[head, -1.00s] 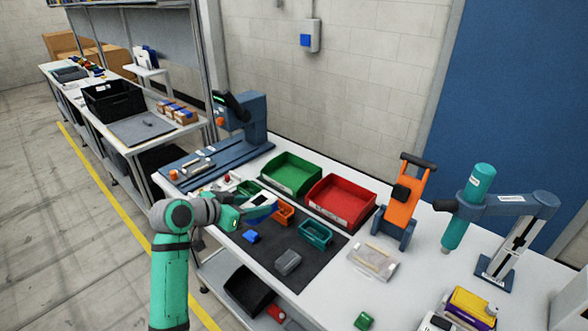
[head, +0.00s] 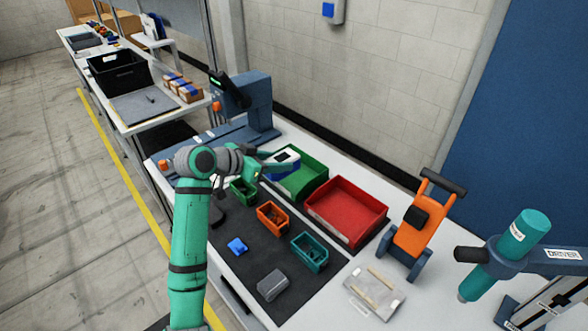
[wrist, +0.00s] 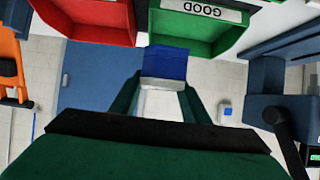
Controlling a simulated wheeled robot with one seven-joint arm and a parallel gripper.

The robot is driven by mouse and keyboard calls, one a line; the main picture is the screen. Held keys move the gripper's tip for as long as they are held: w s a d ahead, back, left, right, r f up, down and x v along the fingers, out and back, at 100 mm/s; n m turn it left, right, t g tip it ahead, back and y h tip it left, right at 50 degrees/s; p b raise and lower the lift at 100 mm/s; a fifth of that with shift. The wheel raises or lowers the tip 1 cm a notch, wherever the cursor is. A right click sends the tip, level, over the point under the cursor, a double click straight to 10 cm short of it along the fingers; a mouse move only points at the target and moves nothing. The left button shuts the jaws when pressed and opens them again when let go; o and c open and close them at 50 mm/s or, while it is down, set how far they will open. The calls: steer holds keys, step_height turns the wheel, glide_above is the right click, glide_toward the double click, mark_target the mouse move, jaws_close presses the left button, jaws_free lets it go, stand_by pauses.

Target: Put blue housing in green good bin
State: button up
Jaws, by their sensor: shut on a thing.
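My gripper (head: 268,167) is shut on the blue housing (head: 286,156), which shows blue with a white face. In the head view the housing is at the left part of the green good bin (head: 318,184) and overlaps it; its height over the bin is hard to tell. In the wrist view the blue end of the housing (wrist: 165,62) sticks out beyond the two dark green fingers of my gripper (wrist: 160,92). The green bin (wrist: 190,28) with its GOOD label, upside down, is just beyond that end. The bin's inside is partly hidden in the head view.
A red bin (head: 345,212) stands right beside the green one. Small green (head: 243,192), orange (head: 272,218) and teal (head: 310,251) trays, a small blue part (head: 237,246) and a grey box (head: 272,285) are on the dark mat. A blue-grey machine (head: 245,105) stands behind left.

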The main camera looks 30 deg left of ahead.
steer(key=w+a+f, duration=0.1)
steer(key=w+f, duration=0.1)
steer(key=w, duration=0.1)
steer(key=w+f, duration=0.3)
steer(key=w, duration=0.1)
steer(key=w+a+f, duration=0.1)
steer(key=w+f, duration=0.2)
steer(key=w, duration=0.1)
steer(key=shift+a, duration=0.3)
steer(key=shift+w+f, duration=0.45)
steer(key=shift+f, duration=1.65)
steer(key=shift+a+f, duration=0.15)
steer(key=o, duration=1.1)
steer(key=v, duration=1.2)
